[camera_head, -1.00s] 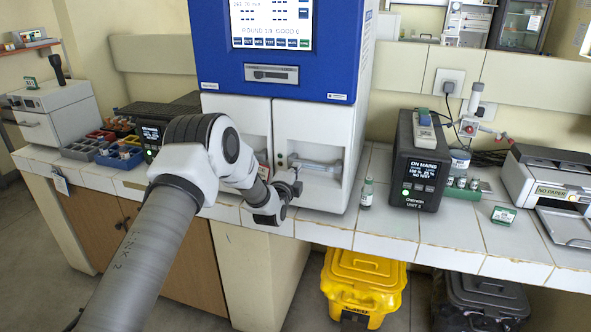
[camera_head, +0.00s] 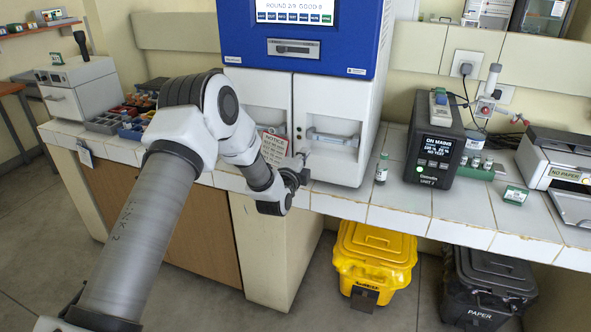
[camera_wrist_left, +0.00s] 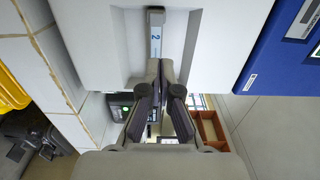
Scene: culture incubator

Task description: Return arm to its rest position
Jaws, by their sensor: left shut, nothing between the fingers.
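My left gripper (camera_head: 303,177) is shut and empty in front of the white lower doors of the blue-and-white incubator (camera_head: 345,105). It stands below and left of the right door's handle (camera_head: 334,137), apart from it as far as I can tell. In the left wrist view the closed fingers (camera_wrist_left: 159,68) point at a door handle marked 2 (camera_wrist_left: 156,35), with nothing between them. My left arm (camera_head: 150,235) comes in from the lower left and bends at the elbow before the left door. My right gripper is not in view.
Floor at the lower left is free.

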